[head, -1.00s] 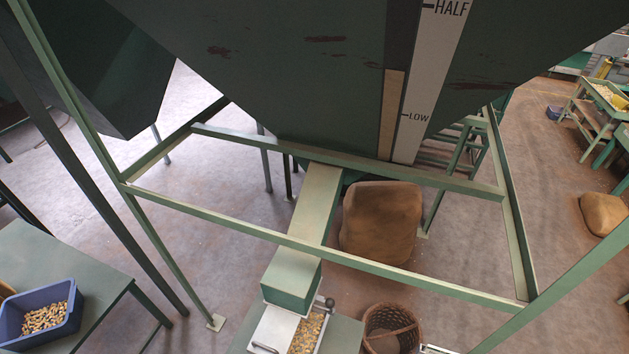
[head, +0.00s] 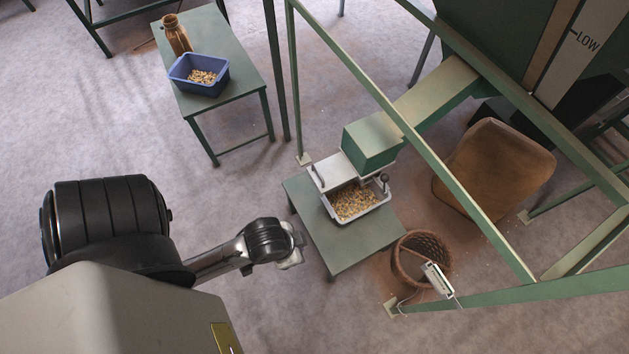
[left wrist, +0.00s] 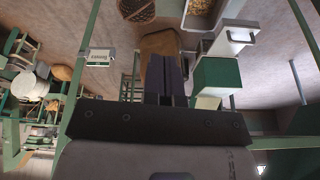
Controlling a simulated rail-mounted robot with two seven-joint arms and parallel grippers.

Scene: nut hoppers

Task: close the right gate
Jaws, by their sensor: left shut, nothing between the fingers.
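The hopper's green chute (head: 370,142) slopes down to a small green table. At its mouth a pale metal gate plate (head: 333,171) with a bar handle sticks out to the left; a dark-knobbed lever (head: 384,179) stands at the right. A tray of nuts (head: 355,201) sits below the mouth. My left gripper (head: 292,258) is left of the small table's front, apart from the plate. In the left wrist view its fingers (left wrist: 166,75) are shut and empty, with the plate (left wrist: 232,41) and chute end (left wrist: 215,77) beyond, to the right. My right gripper is not in view.
Green frame bars (head: 420,150) cross above the chute. A wicker basket (head: 421,258), a small white device (head: 438,280) on a frame bar and a brown sack (head: 495,165) are on the right. A blue bin (head: 198,75) stands on a table at upper left. The floor between is clear.

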